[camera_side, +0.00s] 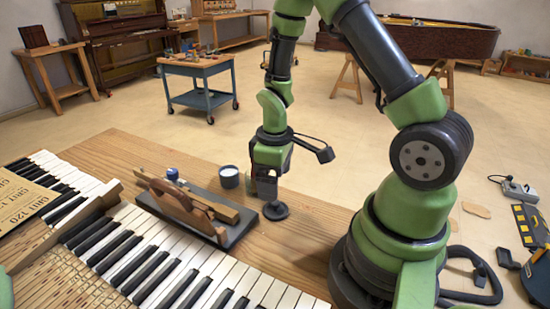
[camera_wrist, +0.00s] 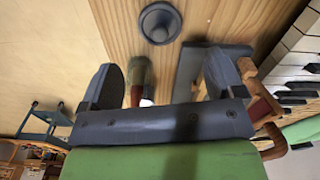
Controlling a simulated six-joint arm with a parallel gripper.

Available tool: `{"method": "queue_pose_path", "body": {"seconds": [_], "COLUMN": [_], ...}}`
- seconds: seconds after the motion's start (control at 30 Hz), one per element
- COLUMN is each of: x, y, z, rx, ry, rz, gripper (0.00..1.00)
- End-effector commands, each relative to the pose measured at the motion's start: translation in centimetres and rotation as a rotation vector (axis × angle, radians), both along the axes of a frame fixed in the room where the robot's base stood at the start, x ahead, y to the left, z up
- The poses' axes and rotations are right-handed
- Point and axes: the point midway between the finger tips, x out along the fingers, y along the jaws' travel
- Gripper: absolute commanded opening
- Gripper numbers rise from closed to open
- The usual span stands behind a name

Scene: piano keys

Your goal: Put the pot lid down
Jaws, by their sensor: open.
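The dark grey round pot lid (camera_side: 275,211) lies on the wooden bench, with its knob up. In the wrist view the lid (camera_wrist: 160,23) shows whole, beyond my fingertips and clear of them. My gripper (camera_side: 267,186) points down close to the lid in the side view. In the wrist view my gripper (camera_wrist: 163,80) has its two fingers apart and nothing held. A small pot (camera_side: 229,177) with a pale top stands on the bench to the left of my gripper.
A dark tray (camera_side: 238,230) with wooden piano parts (camera_side: 187,204) lies left of the lid, beside the piano keys (camera_side: 180,265). A rounded olive and reddish object (camera_wrist: 138,80) shows between my fingers in the wrist view; I cannot tell what it is. Bare bench (camera_side: 310,220) lies right of the lid.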

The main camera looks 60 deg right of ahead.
Motion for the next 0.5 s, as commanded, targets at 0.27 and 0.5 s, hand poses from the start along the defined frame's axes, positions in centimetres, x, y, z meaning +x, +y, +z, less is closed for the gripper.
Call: {"method": "queue_pose_path", "body": {"seconds": [0.27, 0.5], "x": [0.1, 0.1], "y": [0.0, 0.6], "z": [4.1, 6.8], "rx": [-0.002, -0.006], "ry": [-0.005, -0.044], "rz": [-0.001, -0.034], "gripper": [0.88, 0.88]}}
